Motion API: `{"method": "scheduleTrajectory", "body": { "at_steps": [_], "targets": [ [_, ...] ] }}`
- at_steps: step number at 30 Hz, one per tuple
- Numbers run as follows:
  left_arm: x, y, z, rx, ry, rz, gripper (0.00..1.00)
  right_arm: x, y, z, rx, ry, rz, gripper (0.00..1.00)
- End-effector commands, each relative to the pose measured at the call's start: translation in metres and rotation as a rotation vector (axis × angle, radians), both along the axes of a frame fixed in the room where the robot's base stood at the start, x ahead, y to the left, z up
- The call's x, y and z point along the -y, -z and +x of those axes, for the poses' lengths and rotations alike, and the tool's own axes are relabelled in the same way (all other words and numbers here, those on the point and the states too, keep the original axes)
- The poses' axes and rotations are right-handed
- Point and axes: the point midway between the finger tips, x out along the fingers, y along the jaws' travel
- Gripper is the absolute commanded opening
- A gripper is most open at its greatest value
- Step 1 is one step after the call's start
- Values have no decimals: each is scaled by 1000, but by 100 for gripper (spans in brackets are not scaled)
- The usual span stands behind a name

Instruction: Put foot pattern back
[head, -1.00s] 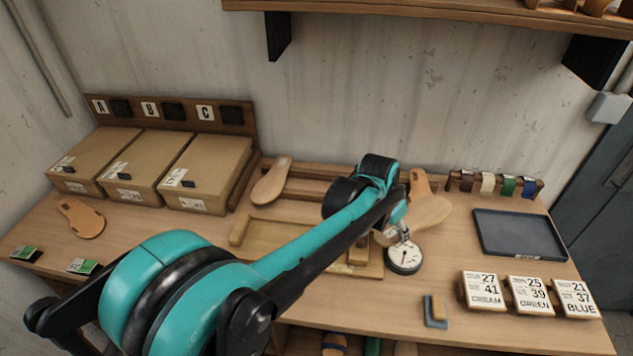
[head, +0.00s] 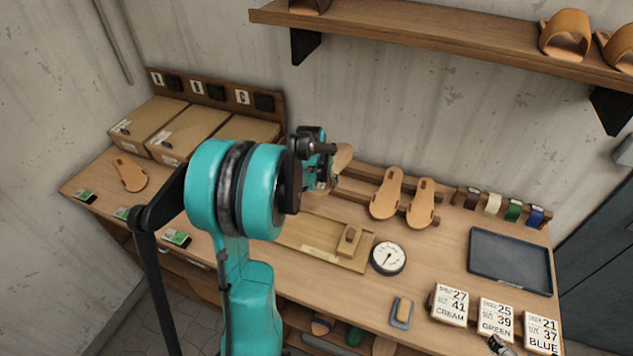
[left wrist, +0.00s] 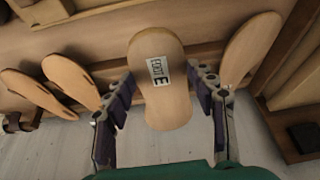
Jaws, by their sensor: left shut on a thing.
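My left gripper (head: 322,178) is shut on a tan foot pattern, whose edge (head: 343,157) shows beside it in the head view. In the left wrist view the held pattern (left wrist: 160,95), with a white label, stands between the fingers of the left gripper (left wrist: 160,85). It is over the wooden rack; I cannot tell whether it touches it. Two foot patterns (head: 387,194) (head: 421,204) lean side by side on the rack. Another (left wrist: 250,48) leans on the other side of the held one; my arm hides it in the head view. A small dark part, probably my right gripper (head: 498,345), shows at the bottom.
Cardboard boxes (head: 188,135) stand at the left, near a loose tan sole (head: 130,174). A wooden board (head: 310,251), a dial gauge (head: 388,258), a dark tray (head: 510,261) and number cards (head: 450,305) occupy the table. A shelf (head: 430,38) hangs above.

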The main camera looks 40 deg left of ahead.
Motion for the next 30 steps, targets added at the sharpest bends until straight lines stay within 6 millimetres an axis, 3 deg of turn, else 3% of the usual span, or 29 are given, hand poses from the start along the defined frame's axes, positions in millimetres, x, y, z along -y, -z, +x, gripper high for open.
{"method": "scheduleTrajectory", "body": {
  "at_steps": [3,9,14,21,30],
  "targets": [
    [-26,18,14,1,-3,-1,11,0,5,0,0,0,0,100],
    [-49,34,26,0,0,-1,11,0,8,0,0,0,0,100],
    [-53,41,28,0,2,0,11,0,9,0,0,0,0,100],
    [-52,75,28,0,2,0,11,0,17,0,0,0,0,100],
    [-52,77,28,0,2,0,11,0,17,0,0,0,0,100]
  ]
}}
